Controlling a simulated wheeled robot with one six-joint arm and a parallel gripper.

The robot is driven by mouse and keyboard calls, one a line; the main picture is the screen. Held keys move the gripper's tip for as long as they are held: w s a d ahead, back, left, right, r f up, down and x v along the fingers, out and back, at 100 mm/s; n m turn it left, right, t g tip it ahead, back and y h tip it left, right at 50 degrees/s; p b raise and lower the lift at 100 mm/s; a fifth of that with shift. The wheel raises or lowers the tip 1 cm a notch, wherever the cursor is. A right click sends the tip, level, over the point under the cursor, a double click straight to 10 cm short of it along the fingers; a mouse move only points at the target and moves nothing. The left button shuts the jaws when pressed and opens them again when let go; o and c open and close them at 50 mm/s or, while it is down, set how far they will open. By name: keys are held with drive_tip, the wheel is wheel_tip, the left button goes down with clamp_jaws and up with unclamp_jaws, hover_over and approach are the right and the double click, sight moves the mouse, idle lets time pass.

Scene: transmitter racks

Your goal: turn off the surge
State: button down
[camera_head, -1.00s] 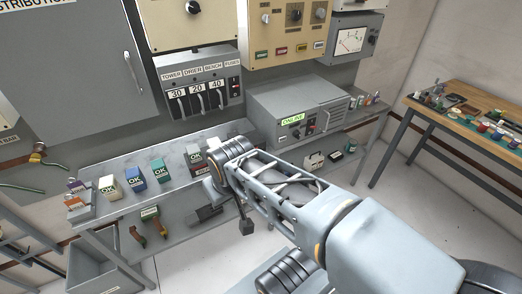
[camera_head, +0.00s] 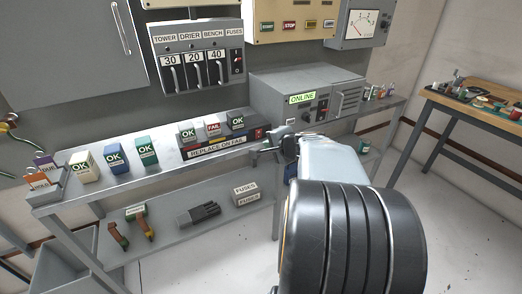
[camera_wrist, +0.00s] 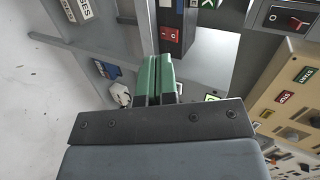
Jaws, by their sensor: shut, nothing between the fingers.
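The surge unit (camera_head: 217,149) is a dark strip marked "REPLACE ON FAIL" on the grey bench. It carries three modules: two marked OK and a middle one marked FAIL (camera_head: 213,129). A red switch (camera_head: 259,133) sits at its right end. In the wrist view a red rocker switch (camera_wrist: 171,34) with I and O marks shows just beyond my fingertips. My gripper (camera_head: 258,149) is at the right end of the unit, close to the switch. Its green fingers (camera_wrist: 158,62) are together with nothing between them. I cannot tell whether they touch the unit.
A grey cabinet marked ONLINE (camera_head: 290,95) stands right of the unit. The fuse panel (camera_head: 200,60) above has several levers and its own red switch (camera_head: 238,61). Loose OK modules (camera_head: 147,151) stand left on the bench. A fuse box (camera_head: 245,194) lies on the lower shelf.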

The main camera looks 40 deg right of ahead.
drive_tip(key=d, duration=0.1)
drive_tip(key=d+m+h, duration=0.1)
drive_tip(key=d+f+m, duration=0.1)
drive_tip(key=shift+s+d+b, duration=0.25)
drive_tip(key=shift+d+b, duration=0.05)
drive_tip(key=shift+d, duration=0.05)
drive_tip(key=shift+f, duration=0.1)
drive_tip(key=b, duration=0.2)
approach(258, 132)
wheel_tip(258, 132, down, 5)
drive_tip(key=w, duration=0.3)
drive_tip(key=shift+w+d+r+p, duration=0.25)
drive_tip(key=shift+w+r+p, duration=0.35)
drive_tip(key=shift+w, duration=0.2)
drive_tip(key=shift+w+d, duration=0.1)
drive_tip(key=shift+w, duration=0.7)
drive_tip(key=shift+r, duration=0.1)
